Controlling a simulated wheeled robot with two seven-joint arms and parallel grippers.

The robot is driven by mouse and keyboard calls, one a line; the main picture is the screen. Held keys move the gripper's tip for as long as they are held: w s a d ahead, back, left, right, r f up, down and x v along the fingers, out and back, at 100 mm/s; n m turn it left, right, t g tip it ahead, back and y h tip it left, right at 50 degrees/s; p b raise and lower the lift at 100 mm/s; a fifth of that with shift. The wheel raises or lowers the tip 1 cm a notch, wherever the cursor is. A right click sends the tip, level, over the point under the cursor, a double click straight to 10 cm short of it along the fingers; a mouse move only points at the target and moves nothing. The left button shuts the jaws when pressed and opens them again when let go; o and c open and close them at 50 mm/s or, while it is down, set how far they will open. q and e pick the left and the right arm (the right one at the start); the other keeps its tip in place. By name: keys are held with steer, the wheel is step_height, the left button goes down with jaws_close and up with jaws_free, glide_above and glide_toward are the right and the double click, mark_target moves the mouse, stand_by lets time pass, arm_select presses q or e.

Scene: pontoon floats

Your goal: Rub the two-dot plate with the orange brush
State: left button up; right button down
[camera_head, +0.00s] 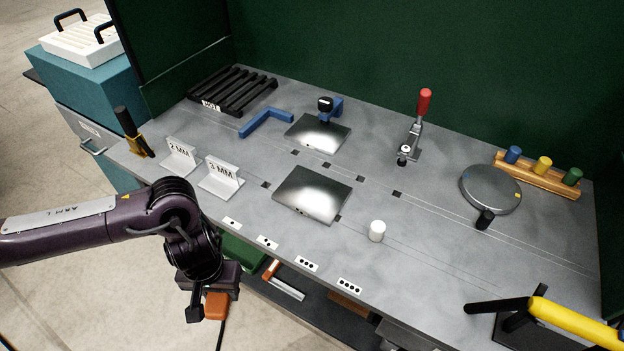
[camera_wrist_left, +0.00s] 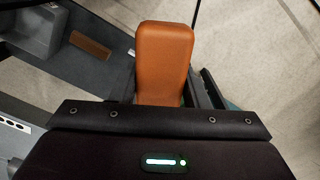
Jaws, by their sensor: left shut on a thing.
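My left gripper (camera_head: 206,302) hangs off the table's front edge, below the tabletop, shut on the orange brush (camera_head: 217,305). In the left wrist view the brush's orange block (camera_wrist_left: 163,60) stands up between the fingers; its bristles are hidden. A shiny metal plate (camera_head: 312,193) lies flat on the grey table, roughly in line with the two-dot label (camera_head: 267,242) on the front edge. A second metal plate (camera_head: 318,133) lies farther back, beside a blue-and-black clamp (camera_head: 332,108). The brush is apart from both plates. My right gripper does not show.
White signs marked 2 MM (camera_head: 179,158) and 3 MM (camera_head: 221,180) stand left of the near plate. A white cylinder (camera_head: 377,231) stands to its right. A red-handled toggle clamp (camera_head: 419,125) is behind. A yellow tool (camera_head: 570,322) lies at the front right.

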arm_select(q)
steer(key=shift+s+a+f, duration=0.15)
steer(key=shift+s+f, duration=0.1)
steer(key=shift+f, duration=0.15)
steer(key=shift+s, duration=0.15)
